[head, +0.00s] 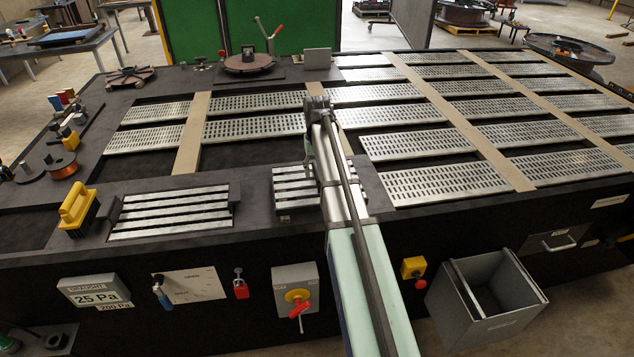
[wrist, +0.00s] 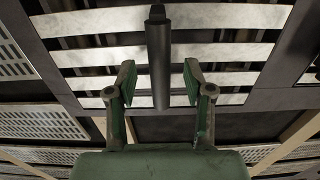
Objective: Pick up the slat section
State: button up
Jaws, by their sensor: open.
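The slat section (head: 290,182) is a small panel of bright parallel metal slats near the front edge of the dark table in the head view. My arm hides its right part. In the wrist view its pale slats (wrist: 225,51) fill the upper middle, with dark gaps between. My gripper (wrist: 160,85) is open, its two green fingers apart over the lower slats. A dark upright bar shows between the fingers; I cannot tell whether it belongs to the panel. The gripper is above the panel and no hold shows. In the head view my gripper (head: 309,150) is partly hidden.
A wider slatted panel (head: 172,212) lies to the left, with a yellow-handled block (head: 77,208) beside it. Perforated metal plates (head: 415,142) cover the table beyond, split by tan strips (head: 192,135). A grey bin (head: 485,298) hangs at the front right.

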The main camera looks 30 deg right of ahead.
jog(key=shift+f, duration=0.8)
grip_shut()
jog(key=shift+r, duration=0.1)
jog(key=shift+w+r, duration=0.1)
